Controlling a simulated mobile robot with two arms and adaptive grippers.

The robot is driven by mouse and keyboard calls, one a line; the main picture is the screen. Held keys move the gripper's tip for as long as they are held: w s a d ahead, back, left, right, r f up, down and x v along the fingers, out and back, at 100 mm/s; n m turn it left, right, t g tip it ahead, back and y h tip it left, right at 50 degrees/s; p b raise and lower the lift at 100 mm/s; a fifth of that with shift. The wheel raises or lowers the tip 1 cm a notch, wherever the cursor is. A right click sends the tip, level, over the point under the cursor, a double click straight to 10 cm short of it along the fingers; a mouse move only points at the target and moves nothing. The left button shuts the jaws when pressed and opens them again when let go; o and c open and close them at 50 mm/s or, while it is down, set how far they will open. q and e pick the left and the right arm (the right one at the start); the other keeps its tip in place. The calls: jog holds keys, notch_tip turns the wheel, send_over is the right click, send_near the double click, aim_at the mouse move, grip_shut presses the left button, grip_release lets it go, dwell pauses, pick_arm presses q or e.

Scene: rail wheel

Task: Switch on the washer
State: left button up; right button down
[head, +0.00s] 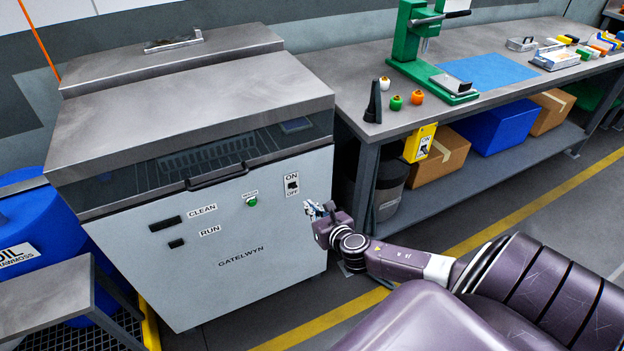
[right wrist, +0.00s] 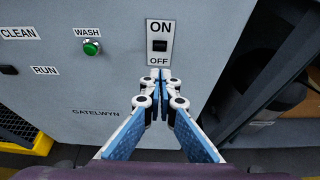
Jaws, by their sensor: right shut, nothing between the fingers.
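The washer (head: 230,250) is a large grey metal cabinet marked GATELWYN, standing at the left. Its black ON/OFF switch (head: 292,186) sits on a white plate near the front panel's right edge. In the right wrist view the switch (right wrist: 159,45) is just above the fingertips, with ON above it and OFF below; I cannot tell which way it is set. My right gripper (head: 314,209) is shut and empty, just below and right of the switch plate. Its fingertips (right wrist: 164,74) meet near the plate's lower edge; contact is unclear. My left gripper is out of view.
A green WASH button (right wrist: 92,47) and CLEAN and RUN labels are left of the switch. A workbench (head: 355,75) with a green press (head: 415,45) stands at the right. A grey bin (head: 388,190) sits under it. Floor in front of the bench is clear.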

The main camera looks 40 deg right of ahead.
jog(key=shift+s+a+r, duration=0.15)
jog(key=shift+s+r, duration=0.35)
jog(key=shift+s, duration=0.1)
jog(key=shift+f, duration=0.1)
